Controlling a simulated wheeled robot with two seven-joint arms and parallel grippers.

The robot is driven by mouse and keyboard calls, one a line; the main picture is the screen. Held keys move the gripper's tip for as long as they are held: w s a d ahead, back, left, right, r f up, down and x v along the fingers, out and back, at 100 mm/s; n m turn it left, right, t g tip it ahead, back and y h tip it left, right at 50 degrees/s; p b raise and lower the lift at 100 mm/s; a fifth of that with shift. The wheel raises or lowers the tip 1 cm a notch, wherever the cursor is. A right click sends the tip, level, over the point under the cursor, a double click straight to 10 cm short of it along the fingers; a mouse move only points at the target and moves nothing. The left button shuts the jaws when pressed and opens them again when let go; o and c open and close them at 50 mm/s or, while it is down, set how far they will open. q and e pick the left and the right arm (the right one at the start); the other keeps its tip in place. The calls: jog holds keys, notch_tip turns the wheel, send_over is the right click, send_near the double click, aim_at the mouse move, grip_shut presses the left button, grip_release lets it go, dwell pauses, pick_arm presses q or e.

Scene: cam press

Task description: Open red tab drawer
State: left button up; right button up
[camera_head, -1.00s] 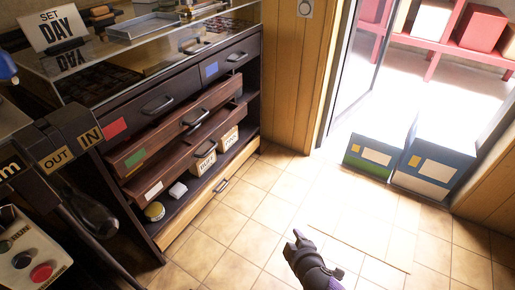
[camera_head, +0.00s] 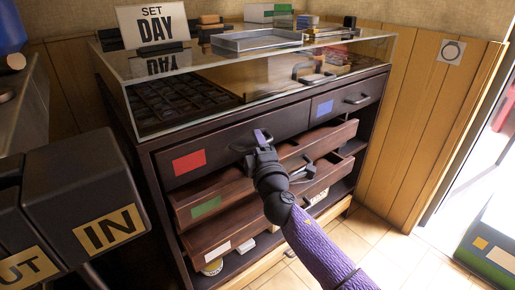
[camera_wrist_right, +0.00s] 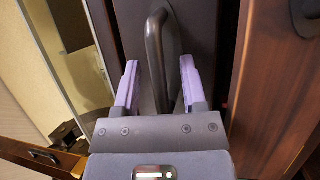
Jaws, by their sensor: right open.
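The red tab drawer (camera_head: 235,143) is the dark top-left drawer of the cabinet, with a red tab (camera_head: 188,162) at its left end. Its front looks flush with the cabinet. My right gripper (camera_head: 258,137) is at the drawer's handle and hides most of it in the head view. In the right wrist view the dark bar handle (camera_wrist_right: 157,50) stands between the two open lilac fingers (camera_wrist_right: 158,85), with a gap on each side. My left gripper is out of view.
The blue-tab drawer (camera_head: 345,103) is shut at the right. The green-tab drawer (camera_head: 207,208) and the white-tab drawer (camera_head: 217,246) below stick out. A glass case with a SET DAY sign (camera_head: 153,27) tops the cabinet. The IN box (camera_head: 90,195) stands near at left.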

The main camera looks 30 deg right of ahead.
grip_shut()
dwell(0.5)
dwell(0.9)
